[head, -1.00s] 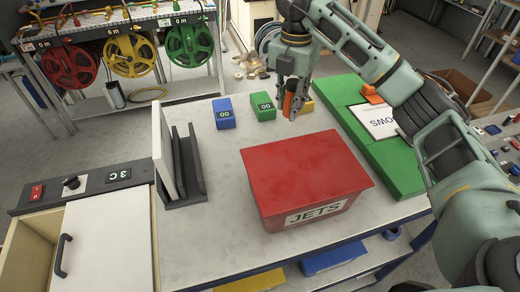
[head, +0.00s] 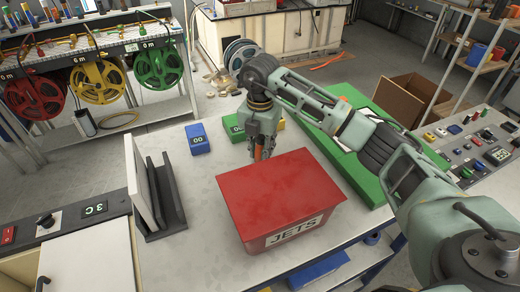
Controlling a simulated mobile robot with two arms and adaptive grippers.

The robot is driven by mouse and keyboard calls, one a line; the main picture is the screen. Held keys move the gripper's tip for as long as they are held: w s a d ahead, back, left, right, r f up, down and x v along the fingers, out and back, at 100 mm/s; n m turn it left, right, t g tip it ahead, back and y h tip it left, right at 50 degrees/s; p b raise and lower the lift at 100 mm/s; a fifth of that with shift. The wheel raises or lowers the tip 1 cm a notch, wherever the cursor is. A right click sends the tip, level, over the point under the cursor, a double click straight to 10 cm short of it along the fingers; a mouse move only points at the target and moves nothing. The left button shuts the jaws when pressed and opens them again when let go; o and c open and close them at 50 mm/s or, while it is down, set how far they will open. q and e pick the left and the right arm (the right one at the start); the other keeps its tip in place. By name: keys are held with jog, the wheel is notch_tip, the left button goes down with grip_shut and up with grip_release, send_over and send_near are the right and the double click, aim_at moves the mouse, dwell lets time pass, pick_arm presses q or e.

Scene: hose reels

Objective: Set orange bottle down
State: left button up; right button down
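The orange bottle (head: 258,153) is mostly covered by the fingers of my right gripper (head: 261,152). The fingers point down and look shut around it. Bottle and fingertips are just behind the back edge of the red lidded bin labelled JETS (head: 282,190). The bottle's lower end is hard to see there, so I cannot tell whether it touches the table (head: 190,225). My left gripper is not in view.
A blue block (head: 198,140) and a green block (head: 234,127) stand behind the bin. A grey upright rack (head: 165,190) stands at left. A green board (head: 345,100) lies at right, partly behind my arm. The table between rack and bin is clear.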

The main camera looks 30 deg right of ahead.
jog(key=c, duration=1.5)
grip_release()
jog(key=shift+f, duration=0.15)
jog(key=shift+o, duration=0.2)
jog(key=shift+r, duration=0.3)
jog(key=shift+w+r, duration=0.1)
jog(key=shift+r, duration=0.25)
notch_tip(320, 180, up, 10)
jog(key=shift+f+b, duration=0.15)
jog(key=shift+b, duration=1.1)
jog(key=shift+r, duration=0.7)
